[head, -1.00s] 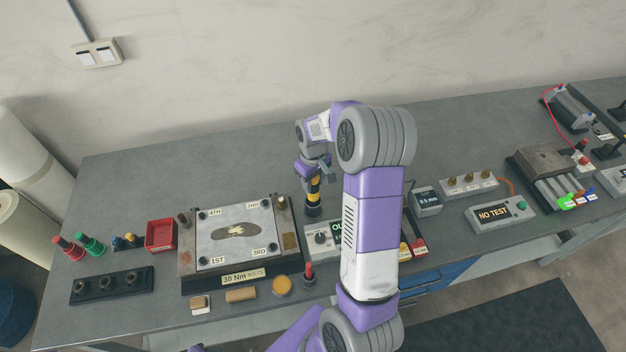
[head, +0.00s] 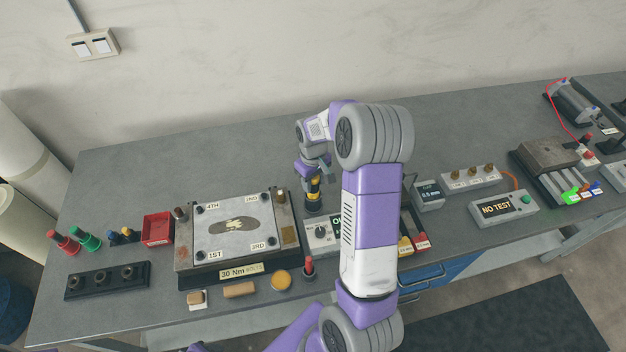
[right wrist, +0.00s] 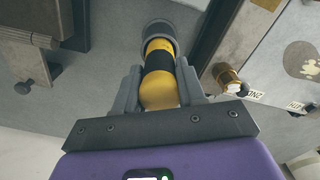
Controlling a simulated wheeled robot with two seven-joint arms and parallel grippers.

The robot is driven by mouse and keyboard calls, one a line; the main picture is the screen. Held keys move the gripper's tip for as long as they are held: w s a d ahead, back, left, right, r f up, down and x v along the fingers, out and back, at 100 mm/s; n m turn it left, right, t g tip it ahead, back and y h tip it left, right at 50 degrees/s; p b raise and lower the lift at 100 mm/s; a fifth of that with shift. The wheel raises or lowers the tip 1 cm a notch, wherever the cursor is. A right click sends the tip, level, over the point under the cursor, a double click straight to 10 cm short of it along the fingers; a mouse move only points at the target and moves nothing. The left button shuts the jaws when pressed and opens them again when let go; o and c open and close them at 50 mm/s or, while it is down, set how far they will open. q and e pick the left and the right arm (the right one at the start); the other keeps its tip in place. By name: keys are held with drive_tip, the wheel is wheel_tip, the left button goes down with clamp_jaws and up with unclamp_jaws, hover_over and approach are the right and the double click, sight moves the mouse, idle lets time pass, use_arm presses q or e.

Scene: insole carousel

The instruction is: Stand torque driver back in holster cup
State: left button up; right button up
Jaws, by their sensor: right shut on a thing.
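The torque driver (head: 314,188) has a yellow and black body and stands roughly upright, low at the dark holster cup (head: 313,207). My right gripper (head: 315,177) is shut on it from above. In the right wrist view the gripper's fingers (right wrist: 157,78) flank the driver's yellow and black body (right wrist: 159,82), and its far end meets the dark round cup rim (right wrist: 157,32). How deep the driver sits in the cup is hidden. My left gripper is not in view.
The plate fixture (head: 232,228) stands just left of the cup. A grey box with a dial (head: 321,236) is close in front, partly behind my right arm. A red tray (head: 158,229) lies farther left. The bench behind the fixture is clear.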

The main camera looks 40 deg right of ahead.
drive_tip(key=o, duration=1.2)
drive_tip(key=shift+o, duration=0.2)
drive_tip(key=shift+r+p, duration=0.3)
drive_tip(key=shift+r, duration=3.55)
